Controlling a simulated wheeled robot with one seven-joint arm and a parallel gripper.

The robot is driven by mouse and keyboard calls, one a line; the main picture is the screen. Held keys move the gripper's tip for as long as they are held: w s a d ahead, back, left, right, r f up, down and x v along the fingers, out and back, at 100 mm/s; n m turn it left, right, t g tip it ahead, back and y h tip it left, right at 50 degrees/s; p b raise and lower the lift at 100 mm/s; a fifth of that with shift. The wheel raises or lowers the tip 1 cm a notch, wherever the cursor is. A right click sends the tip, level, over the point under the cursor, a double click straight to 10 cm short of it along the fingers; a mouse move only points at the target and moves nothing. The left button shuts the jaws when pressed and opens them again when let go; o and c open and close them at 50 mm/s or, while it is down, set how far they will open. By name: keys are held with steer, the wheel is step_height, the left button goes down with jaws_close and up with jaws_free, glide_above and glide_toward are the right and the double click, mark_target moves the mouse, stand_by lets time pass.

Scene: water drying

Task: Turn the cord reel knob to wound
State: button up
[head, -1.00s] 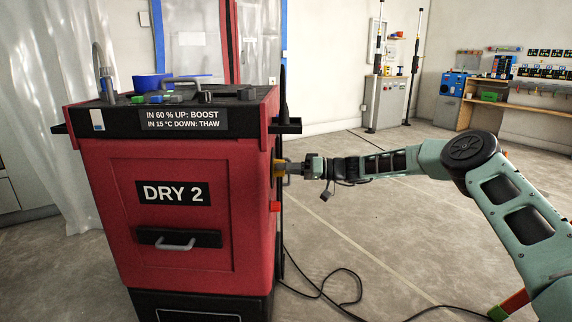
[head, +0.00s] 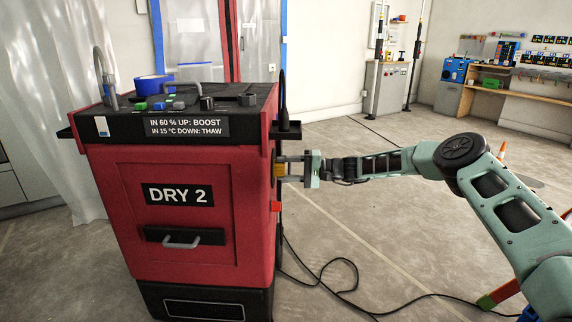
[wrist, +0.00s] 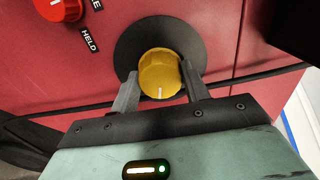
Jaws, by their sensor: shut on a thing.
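The yellow knob (wrist: 159,70) sits on a round black plate (wrist: 130,48) on the side of the red DRY 2 machine (head: 110,210). Its white mark points down, toward my gripper's palm, in the wrist view. My gripper (wrist: 159,78) is shut on the knob, one finger on each side. In the head view my gripper (head: 288,168) reaches the machine's right side, and the knob (head: 279,171) shows as a small yellow patch between the fingers. No wording for the yellow knob is readable.
A red knob (wrist: 58,8) with a HELD label sits up and left of the yellow one in the wrist view. A black cord (head: 345,275) lies looped on the floor. A black ledge (head: 285,131) juts out above my gripper. The floor to the right is mostly open.

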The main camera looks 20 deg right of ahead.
steer(key=shift+w+d+f+m+p, duration=0.1)
steer(key=shift+m+p, duration=1.5)
steer(key=shift+m, duration=6.3)
steer(key=shift+w+d+m+p, duration=0.1)
steer(key=shift+m+p, duration=1.5)
steer(key=shift+m, duration=6.3)
steer(key=o, duration=1)
steer(key=shift+a, duration=0.1)
steer(key=p+v, duration=0.1)
steer(key=v, duration=1.6)
steer(key=shift+s+d, duration=0.15)
steer(key=shift+d, duration=0.05)
